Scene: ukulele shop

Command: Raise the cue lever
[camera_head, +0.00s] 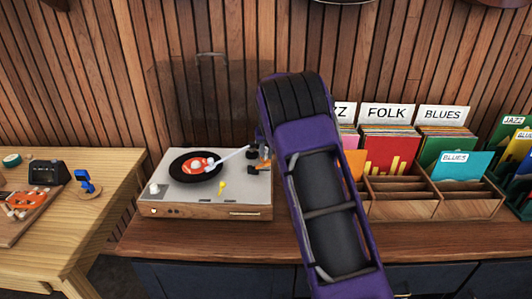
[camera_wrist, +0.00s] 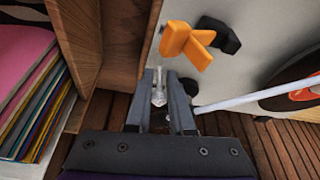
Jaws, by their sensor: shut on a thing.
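The turntable (camera_head: 207,190) stands on the wooden counter with a record (camera_head: 195,165) and a white tonearm (camera_head: 232,153). My gripper (camera_wrist: 160,92) is at the turntable's right edge, by the tonearm's pivot end. Its grey fingers are shut on a small pale metallic piece (camera_wrist: 158,90). I cannot tell for sure whether this piece is the cue lever. An orange forked part (camera_wrist: 188,44) lies just beyond the fingers, apart from them, with a black part beside it. In the head view my arm hides the fingertips.
Wooden crates of records (camera_head: 405,208) stand close on the right; a crate wall (camera_wrist: 128,45) is near the fingers. The clear dust cover (camera_head: 200,100) stands raised behind the record. A slatted wall is behind. A wooden table (camera_head: 60,225) with small items is at left.

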